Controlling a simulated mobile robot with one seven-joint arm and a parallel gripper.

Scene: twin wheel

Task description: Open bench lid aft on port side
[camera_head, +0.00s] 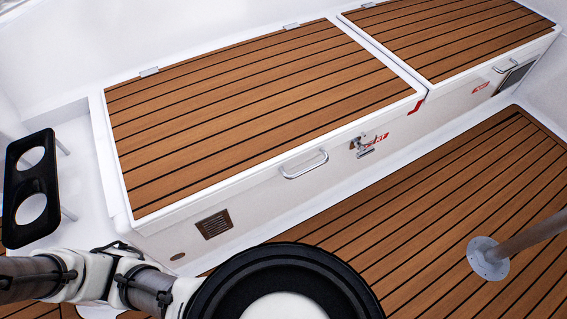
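Two bench lids with brown slatted teak tops lie side by side, both closed. The left lid (240,115) is larger in view, with a metal handle (304,165) on its white front face. A metal latch (362,145) sits to the right of that handle, low on the front. The right lid (440,40) has its own handle (506,66). I cannot tell from the picture which lid is aft. Links of my arm cross the bottom left, apart from the handles in the picture. My gripper is not in view.
Hinges (149,71) line the lids' back edge. A black two-hole holder (31,188) stands at the left. A vent (213,224) is in the bench front. A metal post (489,258) rises from the slatted floor (400,225) at the right. The floor between post and bench is clear.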

